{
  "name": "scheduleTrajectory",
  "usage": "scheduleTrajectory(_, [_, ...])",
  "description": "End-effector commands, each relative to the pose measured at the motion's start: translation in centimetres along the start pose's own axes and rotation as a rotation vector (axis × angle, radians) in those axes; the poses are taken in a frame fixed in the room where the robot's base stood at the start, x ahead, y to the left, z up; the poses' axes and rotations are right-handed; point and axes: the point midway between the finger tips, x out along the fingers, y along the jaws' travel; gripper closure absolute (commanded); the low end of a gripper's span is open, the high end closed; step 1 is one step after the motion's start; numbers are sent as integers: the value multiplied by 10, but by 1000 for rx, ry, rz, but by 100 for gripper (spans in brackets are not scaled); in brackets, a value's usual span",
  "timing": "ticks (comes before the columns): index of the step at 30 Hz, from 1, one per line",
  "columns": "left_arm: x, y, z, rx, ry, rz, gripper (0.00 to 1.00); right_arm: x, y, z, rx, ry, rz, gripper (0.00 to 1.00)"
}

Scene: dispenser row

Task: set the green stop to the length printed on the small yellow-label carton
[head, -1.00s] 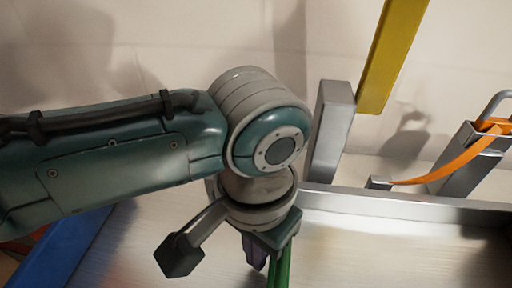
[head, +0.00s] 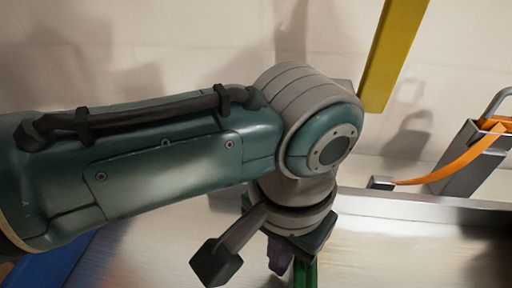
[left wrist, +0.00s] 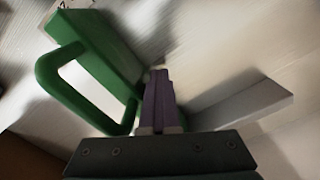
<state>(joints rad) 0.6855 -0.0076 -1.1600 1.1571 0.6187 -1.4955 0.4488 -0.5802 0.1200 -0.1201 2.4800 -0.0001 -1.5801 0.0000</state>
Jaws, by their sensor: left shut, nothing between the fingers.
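The green stop (head: 305,274) shows in the head view just right of my left gripper (head: 279,268), mostly cut off by the lower edge. In the left wrist view the green stop (left wrist: 100,58) is a block with a looped handle, lying left of my purple fingers (left wrist: 157,85). The fingers are shut and empty, outside the loop and close beside it; I cannot tell whether they touch. The small yellow-label carton and its printed length are not in view. My right gripper is not in view.
A metal rail (head: 420,206) runs behind the pale work surface (head: 400,255). A yellow bar (head: 392,55) hangs at the back. A grey bracket with an orange strap (head: 465,158) stands at the right. A grey bar (left wrist: 240,108) lies right of my fingers. Partial dark marks show at the wrist view's top.

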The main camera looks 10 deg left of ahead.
Motion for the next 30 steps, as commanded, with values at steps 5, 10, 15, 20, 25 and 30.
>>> scheduleTrajectory(5, [0, 6, -3, 1, 1, 2, 100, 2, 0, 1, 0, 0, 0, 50])
scheduleTrajectory(10, [0, 10, -6, 2, 2, 2, 100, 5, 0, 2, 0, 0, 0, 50])
scheduleTrajectory(15, [0, 14, -9, 1, 2, 1, 100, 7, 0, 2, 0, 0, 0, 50])
scheduleTrajectory(20, [-1, 15, -9, 1, 1, 0, 100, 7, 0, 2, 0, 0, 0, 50])
scheduleTrajectory(25, [-2, 10, -6, -2, -1, 0, 100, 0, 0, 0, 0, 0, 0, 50])
scheduleTrajectory(30, [-3, 1, 0, -1, -2, 0, 100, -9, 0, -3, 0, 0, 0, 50])
